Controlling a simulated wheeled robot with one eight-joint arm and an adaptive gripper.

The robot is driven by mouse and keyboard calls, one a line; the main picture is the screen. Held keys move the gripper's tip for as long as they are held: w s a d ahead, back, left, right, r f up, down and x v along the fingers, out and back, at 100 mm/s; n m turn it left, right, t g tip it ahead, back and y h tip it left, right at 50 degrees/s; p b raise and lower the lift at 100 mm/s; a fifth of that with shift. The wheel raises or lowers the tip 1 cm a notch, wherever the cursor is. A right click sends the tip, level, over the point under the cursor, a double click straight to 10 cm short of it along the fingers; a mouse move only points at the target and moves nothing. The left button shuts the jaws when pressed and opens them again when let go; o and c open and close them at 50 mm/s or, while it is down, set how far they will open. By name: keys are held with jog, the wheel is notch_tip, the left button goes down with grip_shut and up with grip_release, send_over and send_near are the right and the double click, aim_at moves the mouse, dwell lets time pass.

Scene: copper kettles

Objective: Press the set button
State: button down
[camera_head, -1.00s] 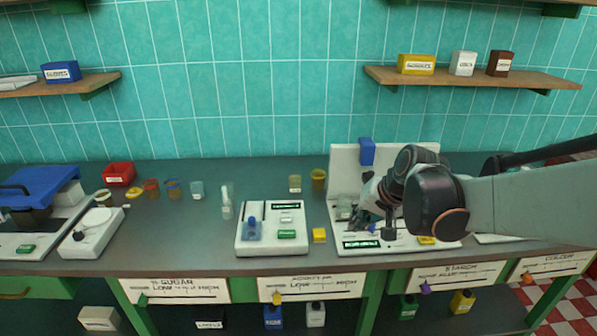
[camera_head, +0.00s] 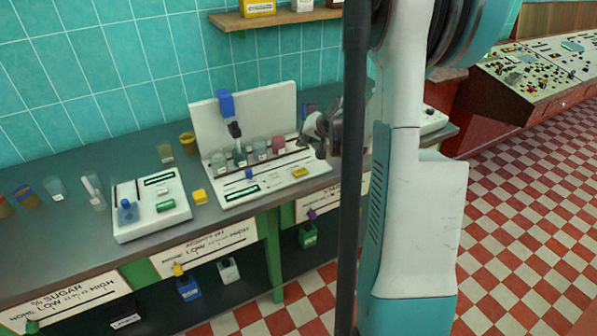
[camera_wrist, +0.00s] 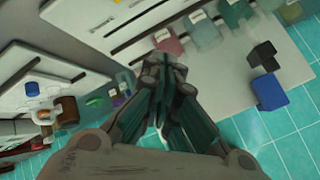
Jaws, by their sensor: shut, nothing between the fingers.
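No label reading "set" is legible, so I cannot tell which button is the set button. In the head view, a white device (camera_head: 130,228) has a green button (camera_head: 165,206) and a blue knob. A larger white stand (camera_head: 215,114) has a yellow button (camera_head: 299,172), a blue block at its top and several cups in a row. My gripper (camera_wrist: 166,72) is shut and empty in the wrist view, beside that stand.
Several cups stand at the left on the dark counter (camera_head: 110,150). A shelf (camera_head: 270,18) hangs above. My arm hides part of the counter's right end. Checkered floor (camera_head: 520,200) lies open at right.

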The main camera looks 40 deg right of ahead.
aim_at(303, 170)
jog(key=shift+f, duration=0.1)
jog(key=shift+f+b, duration=3.15)
jog(key=shift+f, duration=1.15)
jog(key=shift+f+b, duration=0.4)
jog(key=shift+f, duration=0.05)
jog(key=shift+f+b, duration=0.4)
jog(key=shift+f, duration=0.05)
jog(key=shift+r, duration=0.1)
jog(key=shift+r+p, duration=0.6)
jog(key=shift+r, duration=0.25)
